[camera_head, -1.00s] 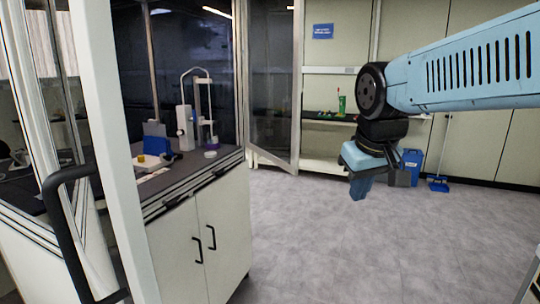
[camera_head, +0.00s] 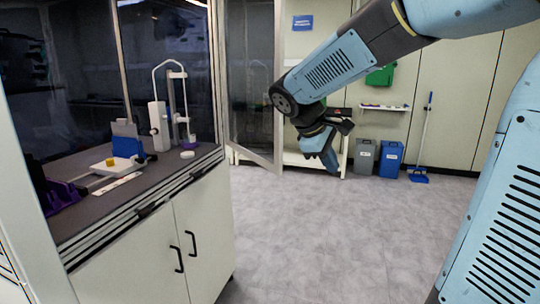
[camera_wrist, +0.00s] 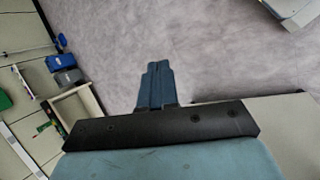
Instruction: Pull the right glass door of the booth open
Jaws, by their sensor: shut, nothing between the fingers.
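A tall glass door (camera_head: 252,90) with a pale frame stands at an angle, swung out from the booth, beyond the bench. I cannot tell whether it is the right door. No handle shows on it. A white upright frame (camera_head: 25,215) is close by at the left edge, cut off by the picture. My gripper (camera_head: 332,168) hangs pointing down over the floor, right of the angled door and apart from it in the picture. In the wrist view, its blue fingers (camera_wrist: 154,68) are together and empty, with floor around them.
A dark-topped bench (camera_head: 120,195) with white cupboards and lab equipment stands at the left. A grey bin (camera_head: 364,157), a blue bin (camera_head: 391,159) and a broom (camera_head: 425,135) stand at the back wall. The grey floor (camera_head: 320,240) in the middle is clear.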

